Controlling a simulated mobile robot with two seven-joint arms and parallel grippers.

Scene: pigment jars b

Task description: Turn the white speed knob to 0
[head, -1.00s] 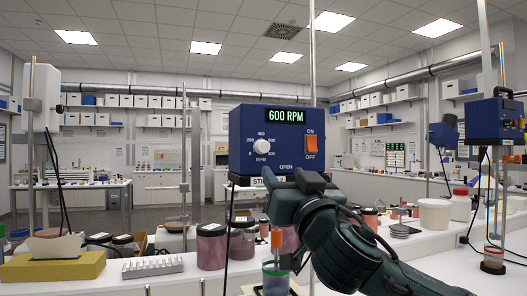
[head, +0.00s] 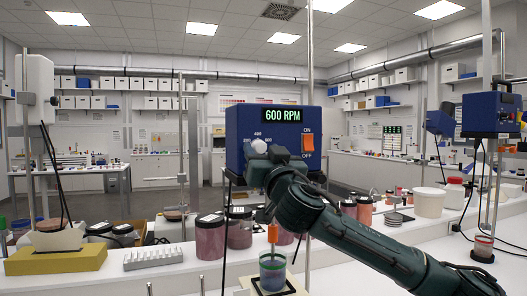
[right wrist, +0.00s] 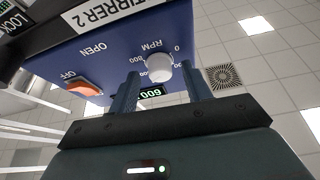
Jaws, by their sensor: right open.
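The white speed knob (head: 259,146) is on the front of a blue stirrer box (head: 236,122). The green display (head: 282,115) reads 600 RPM. My right gripper (head: 262,160) is just in front of the panel, at the knob, and hides its lower part. In the right wrist view the knob (right wrist: 159,68) shows between the tips of my two open fingers (right wrist: 161,76), with a gap on either side. I cannot tell whether a finger touches it. My left gripper is not in view.
An orange ON/OFF switch (head: 308,145) is right of the knob. Below the box, a cup of blue liquid (head: 272,274) stands under the orange stirring shaft (head: 272,233). Pigment jars (head: 210,238) and a white rack (head: 153,258) stand left on the bench.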

